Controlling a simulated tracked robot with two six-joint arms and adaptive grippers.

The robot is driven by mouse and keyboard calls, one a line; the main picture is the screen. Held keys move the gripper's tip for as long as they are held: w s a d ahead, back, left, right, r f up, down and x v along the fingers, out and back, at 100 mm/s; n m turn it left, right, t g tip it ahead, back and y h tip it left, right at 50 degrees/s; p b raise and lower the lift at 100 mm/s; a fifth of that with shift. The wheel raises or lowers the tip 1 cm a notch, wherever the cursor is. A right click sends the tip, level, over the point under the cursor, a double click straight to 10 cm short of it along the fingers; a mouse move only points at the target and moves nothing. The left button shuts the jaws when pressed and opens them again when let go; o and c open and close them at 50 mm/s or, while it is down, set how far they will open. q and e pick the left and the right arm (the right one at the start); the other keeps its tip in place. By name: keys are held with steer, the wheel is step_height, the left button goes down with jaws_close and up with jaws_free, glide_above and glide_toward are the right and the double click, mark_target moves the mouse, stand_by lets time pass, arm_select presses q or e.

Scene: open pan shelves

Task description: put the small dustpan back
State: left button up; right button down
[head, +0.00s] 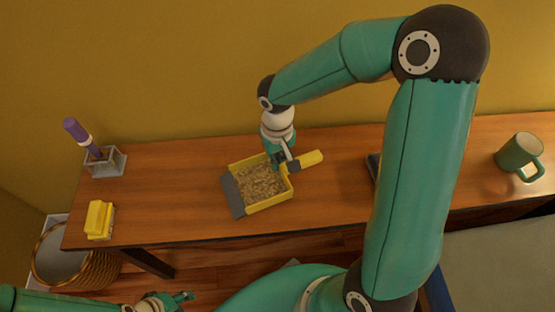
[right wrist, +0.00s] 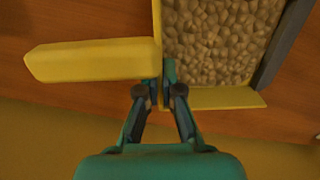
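The small dustpan (head: 288,193) is yellow with a grey front lip and a stubby yellow handle (head: 312,160) pointing right. It holds a heap of tan, pebble-like bits (head: 260,183). It appears level, at or just above the wooden table; I cannot tell whether it touches. My right gripper (head: 284,165) reaches down at its back corner beside the handle. In the right wrist view the fingers (right wrist: 166,88) are close together around the pan's yellow back wall (right wrist: 158,40), beside the handle (right wrist: 95,60). My left gripper (head: 186,297) is low at the bottom left, away from the table things.
A purple-handled tool (head: 80,135) stands in a clear holder (head: 118,164) at the table's left. A yellow block (head: 100,218) lies in front of it. A wicker bin (head: 95,268) stands below. A green mug (head: 522,152) is at right. A dark flat thing (head: 373,168) is partly hidden by my arm.

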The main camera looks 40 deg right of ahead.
steer(key=shift+f+b, duration=0.5)
steer(key=shift+f, duration=0.05)
stand_by(0.4)
steer(key=c, duration=1.2)
jaws_free()
steer(key=shift+c, duration=0.2)
steer(key=shift+r, duration=0.1)
steer(key=shift+w+r+p, duration=0.15)
steer(key=shift+r+p, duration=3)
steer(key=shift+r, duration=0.8)
step_height(320, 180, up, 12)
steer(key=shift+w, duration=0.2)
steer(key=shift+d, duration=0.1)
